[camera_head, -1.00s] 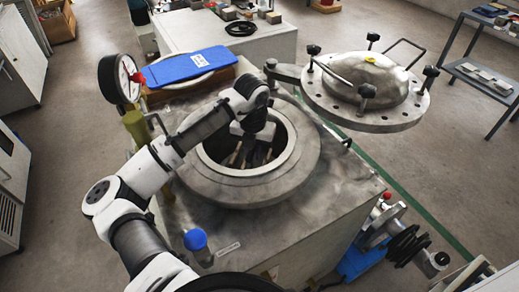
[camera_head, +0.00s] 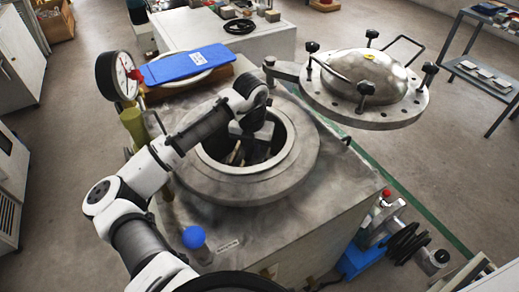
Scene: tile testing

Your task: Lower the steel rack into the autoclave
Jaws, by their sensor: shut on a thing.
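The autoclave is a grey metal box with a round flanged opening (camera_head: 290,185) in its top. Its domed lid (camera_head: 365,85) is swung out to the right, clear of the opening. My arm reaches over the rim from the left. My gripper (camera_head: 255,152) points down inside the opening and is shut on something. Parts of the steel rack (camera_head: 237,154) show dimly around the gripper inside the dark well. My arm and the rim hide most of the rack, and I cannot tell whether it touches the bottom.
A pressure gauge (camera_head: 118,76) stands upright at the autoclave's left corner. A blue-handled valve (camera_head: 194,238) is at the front. A blue pad (camera_head: 186,65) lies behind the opening. A black handwheel (camera_head: 406,243) is at the right side. The floor around is mostly clear.

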